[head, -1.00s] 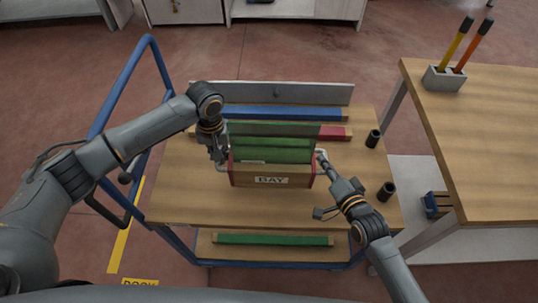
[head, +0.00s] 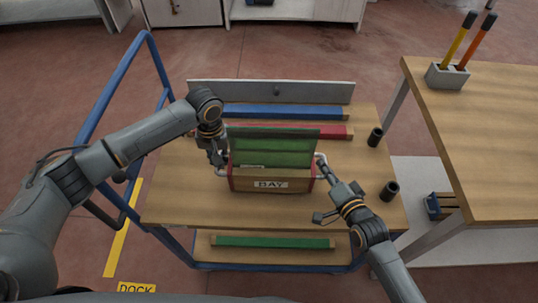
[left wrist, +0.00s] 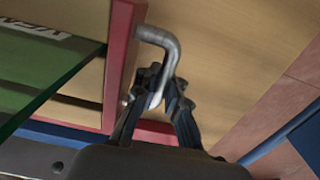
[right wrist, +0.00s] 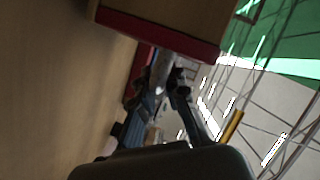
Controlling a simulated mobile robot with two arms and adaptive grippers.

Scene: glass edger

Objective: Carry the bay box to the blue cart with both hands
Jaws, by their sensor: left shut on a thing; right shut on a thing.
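The bay box (head: 240,183) is a wooden box with red ends, a "BAY" label and green glass panes (head: 275,150) standing in it. It looks upright, over the middle of the blue cart's wooden top (head: 180,205). I cannot tell whether it touches that top. My left gripper (head: 219,164) is shut on the handle at its left end; the bent grey handle (left wrist: 160,40) shows between the jaws in the left wrist view. My right gripper (head: 322,172) is shut on the right-end handle (right wrist: 163,70).
Blue (head: 280,111) and red (head: 335,131) padded bars and a grey board (head: 220,91) lie behind the box. Two black cups (head: 389,190) stand at the cart's right. A wooden table (head: 490,140) stands to the right. A green bar (head: 275,241) lies on the lower shelf.

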